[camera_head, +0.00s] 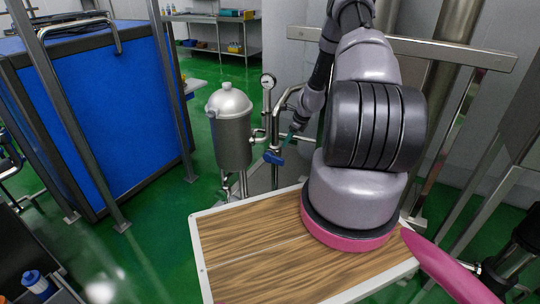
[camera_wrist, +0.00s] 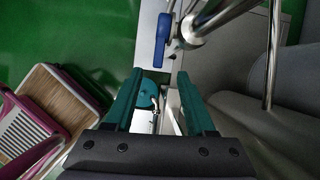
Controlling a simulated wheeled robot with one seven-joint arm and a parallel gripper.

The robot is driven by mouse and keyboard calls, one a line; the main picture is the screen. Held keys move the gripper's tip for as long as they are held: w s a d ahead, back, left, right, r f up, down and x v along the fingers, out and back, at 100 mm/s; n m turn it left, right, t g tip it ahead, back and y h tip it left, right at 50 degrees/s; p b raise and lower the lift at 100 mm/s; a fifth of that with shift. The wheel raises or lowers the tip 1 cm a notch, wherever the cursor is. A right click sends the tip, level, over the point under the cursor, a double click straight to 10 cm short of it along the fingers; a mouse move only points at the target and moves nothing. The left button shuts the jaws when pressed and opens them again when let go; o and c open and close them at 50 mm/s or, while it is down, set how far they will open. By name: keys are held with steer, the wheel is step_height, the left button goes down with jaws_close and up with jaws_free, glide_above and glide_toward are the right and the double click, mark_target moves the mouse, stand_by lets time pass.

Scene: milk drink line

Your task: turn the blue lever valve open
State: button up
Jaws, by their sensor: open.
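The blue lever valve (camera_head: 273,157) sits on the steel pipework, right of the steel tank, in the head view. In the wrist view the blue lever (camera_wrist: 161,40) stands upright in the picture, joined at its right to a steel pipe fitting (camera_wrist: 193,30). My gripper (camera_wrist: 157,75) has two teal fingers spread apart with nothing between them. The lever lies beyond the fingertips, apart from them. In the head view my gripper (camera_head: 290,134) is small and partly hidden, just above and right of the lever.
A steel tank (camera_head: 231,130) with a domed lid stands left of the valve. A bent steel pipe (camera_wrist: 270,60) runs right of the lever. A large blue panel (camera_head: 115,105) stands at left, with green floor between.

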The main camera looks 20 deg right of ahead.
mark_target(279, 158)
steer(key=shift+m, duration=0.3)
steer(key=x, duration=1.3)
steer(key=shift+s+d+f, duration=0.15)
steer(key=shift+s+d, duration=0.05)
steer(key=shift+s, duration=0.1)
jaws_close()
stand_by(0.5)
